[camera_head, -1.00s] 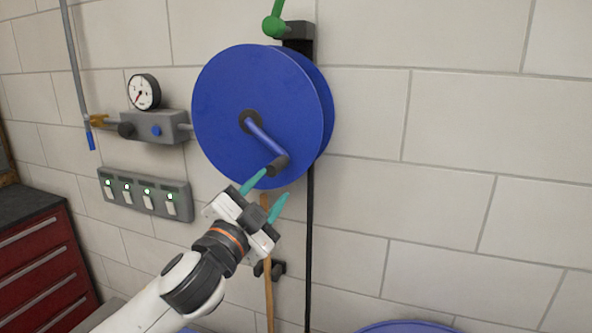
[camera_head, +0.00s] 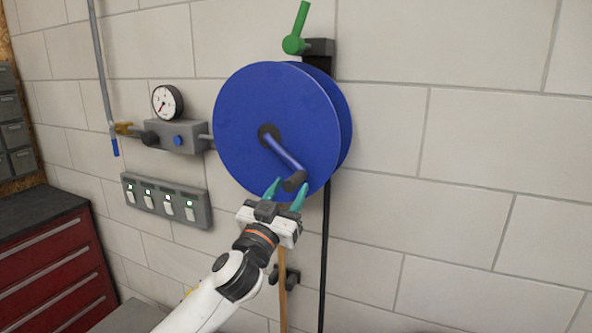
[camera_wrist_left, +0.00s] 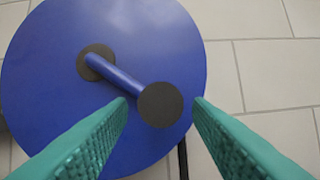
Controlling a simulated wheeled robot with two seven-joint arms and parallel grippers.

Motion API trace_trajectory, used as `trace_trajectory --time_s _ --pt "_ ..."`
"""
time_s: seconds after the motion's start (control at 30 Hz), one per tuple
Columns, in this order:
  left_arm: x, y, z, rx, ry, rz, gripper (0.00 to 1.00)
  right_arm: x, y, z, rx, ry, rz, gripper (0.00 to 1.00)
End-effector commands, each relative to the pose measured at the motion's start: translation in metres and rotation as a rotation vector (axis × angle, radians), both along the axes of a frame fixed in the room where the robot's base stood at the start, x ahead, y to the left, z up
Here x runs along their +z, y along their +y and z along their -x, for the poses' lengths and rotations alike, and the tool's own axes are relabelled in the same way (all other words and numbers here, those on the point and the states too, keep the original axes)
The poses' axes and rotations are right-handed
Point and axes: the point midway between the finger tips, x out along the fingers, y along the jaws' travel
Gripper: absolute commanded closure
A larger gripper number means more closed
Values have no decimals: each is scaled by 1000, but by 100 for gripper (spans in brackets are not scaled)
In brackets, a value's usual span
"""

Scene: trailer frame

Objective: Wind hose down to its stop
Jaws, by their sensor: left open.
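A blue hose reel (camera_head: 250,120) is mounted on the wall, with a blue crank arm (camera_head: 284,152) slanting down and right from its hub. The crank ends in a dark round knob (camera_head: 295,181). A black hose (camera_head: 324,255) hangs straight down from the reel. My left gripper (camera_head: 286,188) is open at the knob, its teal fingers pointing up at it. In the left wrist view, the knob (camera_wrist_left: 160,105) lies between the two spread fingers, with space on both sides. The hose's lower end is out of view. My right gripper is not in view.
A green lever (camera_head: 297,30) sits above the reel. A pressure gauge (camera_head: 167,102), grey valve block (camera_head: 178,137) and switch panel (camera_head: 166,200) are on the wall to the left. A wooden handle (camera_head: 282,300) stands behind my left wrist. A red drawer cabinet (camera_head: 45,265) is at lower left.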

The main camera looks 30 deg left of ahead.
Motion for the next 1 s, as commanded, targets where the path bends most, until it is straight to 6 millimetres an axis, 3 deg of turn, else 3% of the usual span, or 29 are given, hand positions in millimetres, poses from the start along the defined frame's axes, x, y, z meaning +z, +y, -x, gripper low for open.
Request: trace_trajectory --time_s 0.03,0.23,0.6,0.67,0.9,1.0 --pt "8 0 -9 0 -1 0 54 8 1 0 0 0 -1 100" --pt "15 0 -31 0 0 0 54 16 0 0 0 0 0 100" --pt "15 1 -37 0 0 0 54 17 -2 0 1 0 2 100" --pt "15 1 -37 -1 0 0 61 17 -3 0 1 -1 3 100" --pt "15 1 -36 0 0 0 100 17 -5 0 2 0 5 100" --pt "15 1 -36 0 0 0 100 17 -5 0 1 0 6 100"
